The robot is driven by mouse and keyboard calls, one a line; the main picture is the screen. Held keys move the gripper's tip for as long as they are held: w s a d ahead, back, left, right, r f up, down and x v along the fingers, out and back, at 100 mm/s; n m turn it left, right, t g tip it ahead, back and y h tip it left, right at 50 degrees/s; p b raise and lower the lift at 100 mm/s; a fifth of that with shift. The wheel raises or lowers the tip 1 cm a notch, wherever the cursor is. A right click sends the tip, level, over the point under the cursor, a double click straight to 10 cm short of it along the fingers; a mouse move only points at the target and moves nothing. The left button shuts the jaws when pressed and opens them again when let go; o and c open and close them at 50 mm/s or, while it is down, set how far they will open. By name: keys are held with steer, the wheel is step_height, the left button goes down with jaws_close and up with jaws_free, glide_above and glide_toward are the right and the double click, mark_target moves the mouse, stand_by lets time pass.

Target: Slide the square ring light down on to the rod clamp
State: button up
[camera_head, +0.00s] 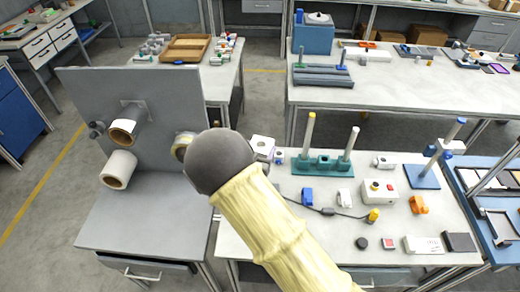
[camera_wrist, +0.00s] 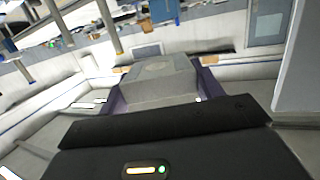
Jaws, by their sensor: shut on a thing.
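In the wrist view my gripper (camera_wrist: 160,97) has purple fingers shut on a grey, square-looking block (camera_wrist: 160,68) with a round mark on its top. It appears to be the square ring light, but its hole does not show clearly. In the head view my arm's dark rounded end hides the gripper and the held thing. The rod clamp cannot be picked out for certain. A teal base (camera_head: 322,165) carries two upright pale rods, and a blue stand (camera_head: 423,178) at the right has a slanted rod with blue fittings.
A grey panel (camera_head: 90,90) with rolls on pegs, one a pale roll (camera_head: 118,168), stands left of my arm. A white pierced block (camera_head: 262,145) sits beside my arm.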

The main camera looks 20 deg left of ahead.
steer(key=shift+s+f+b, duration=0.1)
steer(key=shift+f+b, duration=1.25)
steer(key=shift+f, duration=0.35)
steer(key=shift+f, duration=0.1)
steer(key=shift+f+b, duration=2.1)
steer(key=shift+f, duration=0.3)
steer(key=shift+f, duration=0.15)
steer(key=shift+f+b, duration=2.05)
steer(key=shift+f, duration=0.3)
steer(key=shift+f+b, duration=2.05)
steer(key=shift+f, duration=0.5)
steer(key=shift+s+f+b, duration=0.1)
steer(key=shift+f+b, duration=0.35)
steer(key=shift+f, duration=0.1)
